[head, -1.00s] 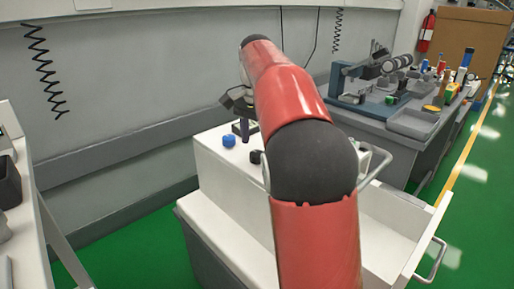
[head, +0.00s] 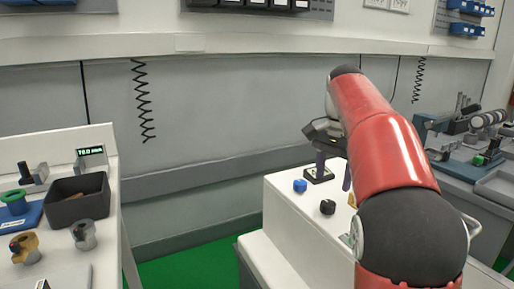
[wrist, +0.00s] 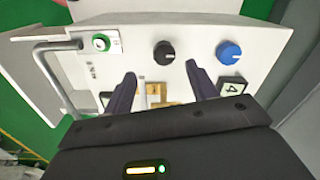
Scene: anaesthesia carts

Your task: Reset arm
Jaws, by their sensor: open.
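My gripper (head: 334,170) is open above the white cart (head: 291,225), with its two dark fingers pointing down. In the wrist view my gripper (wrist: 162,88) has its fingers spread apart, with nothing held between them. A black knob (head: 327,207) and a blue knob (head: 299,186) sit on the cart top, in front of and left of the fingers. Small yellowish pieces (wrist: 156,92) lie beyond the fingers. My red arm hides the cart's right part in the head view.
A white bench (head: 107,165) at the left bears a dark bin (head: 78,203) and several small parts. A grey workbench (head: 460,166) with equipment stands at the right. A grey wall (head: 215,110) runs behind. Green floor (head: 190,268) shows between the bench and cart.

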